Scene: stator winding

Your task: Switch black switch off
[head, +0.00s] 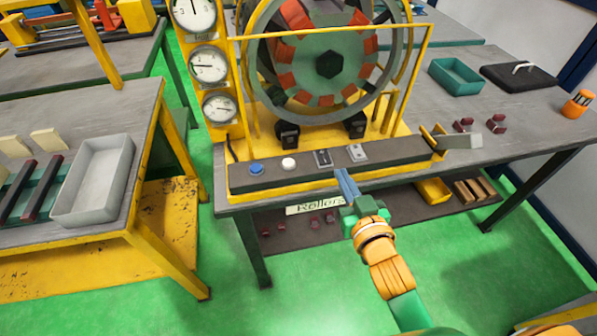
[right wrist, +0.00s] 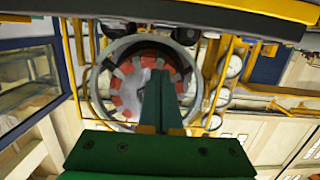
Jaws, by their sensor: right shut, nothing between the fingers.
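The black switch (head: 323,158) sits on the dark control panel (head: 270,181) at the front of the winding machine, between a white button and a grey-white switch. Which way it is tipped is too small to tell. My right gripper (head: 346,184) is shut and empty. In the head view its fingertips are at the panel's front edge, below and slightly right of the black switch; I cannot tell whether they touch the panel. The shut fingers also show in the right wrist view (right wrist: 159,88), where the switch cannot be made out. My left gripper is not in view.
A blue button (head: 255,168), a white button (head: 288,163) and a grey-white switch (head: 357,152) share the panel. A grey lever (head: 460,142) stands at its right end. The stator wheel (head: 328,64) rises behind. A green tray (head: 455,77) is at the right.

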